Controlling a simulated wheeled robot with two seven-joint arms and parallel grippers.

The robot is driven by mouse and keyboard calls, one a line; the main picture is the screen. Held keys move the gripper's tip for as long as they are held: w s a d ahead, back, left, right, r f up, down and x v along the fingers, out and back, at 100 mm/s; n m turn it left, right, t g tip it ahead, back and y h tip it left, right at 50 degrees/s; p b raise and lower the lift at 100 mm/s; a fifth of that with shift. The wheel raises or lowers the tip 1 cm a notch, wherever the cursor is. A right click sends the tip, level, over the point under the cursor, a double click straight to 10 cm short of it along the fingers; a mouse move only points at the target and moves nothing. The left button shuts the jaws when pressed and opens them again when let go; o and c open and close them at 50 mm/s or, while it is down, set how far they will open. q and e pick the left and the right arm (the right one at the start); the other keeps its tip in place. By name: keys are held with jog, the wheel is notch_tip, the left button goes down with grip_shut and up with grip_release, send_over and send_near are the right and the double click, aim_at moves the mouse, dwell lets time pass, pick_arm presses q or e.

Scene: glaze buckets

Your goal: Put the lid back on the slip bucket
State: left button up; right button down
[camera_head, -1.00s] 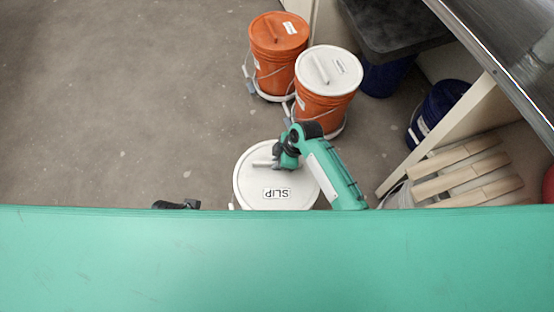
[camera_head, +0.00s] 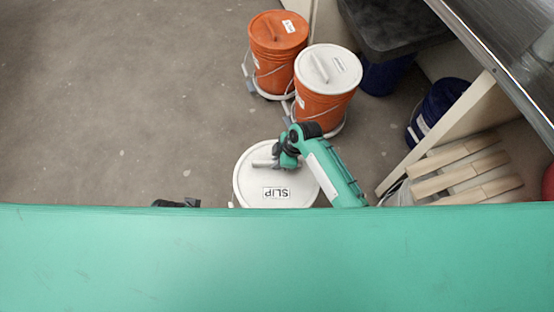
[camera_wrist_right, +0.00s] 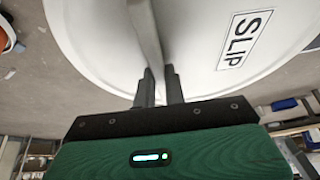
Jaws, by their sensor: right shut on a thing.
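The white round lid (camera_head: 254,185) with a SLIP label shows in the head view just beyond my green body edge. It fills the top of the right wrist view (camera_wrist_right: 100,45). My right gripper (camera_head: 276,161) is shut on the lid's bar handle; its dark fingers (camera_wrist_right: 158,73) stand either side of the bar in the wrist view. The slip bucket is hidden by the lid and my body, so I cannot tell whether the lid touches it. A small dark part (camera_head: 176,203), perhaps my left gripper, peeks over the body edge; its jaws are hidden.
An orange bucket with an orange lid (camera_head: 278,32) and one with a white lid (camera_head: 345,70) stand beyond the slip lid. A dark blue bucket (camera_head: 437,105) and a wooden slatted rack (camera_head: 465,170) stand to the right. The floor at left is clear.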

jog(key=shift+f, duration=0.25)
dwell(0.9)
jog(key=shift+f, duration=0.15)
dwell(0.4)
jog(key=c, duration=1.4)
grip_release()
jog(key=shift+o, duration=0.5)
jog(key=o, duration=0.4)
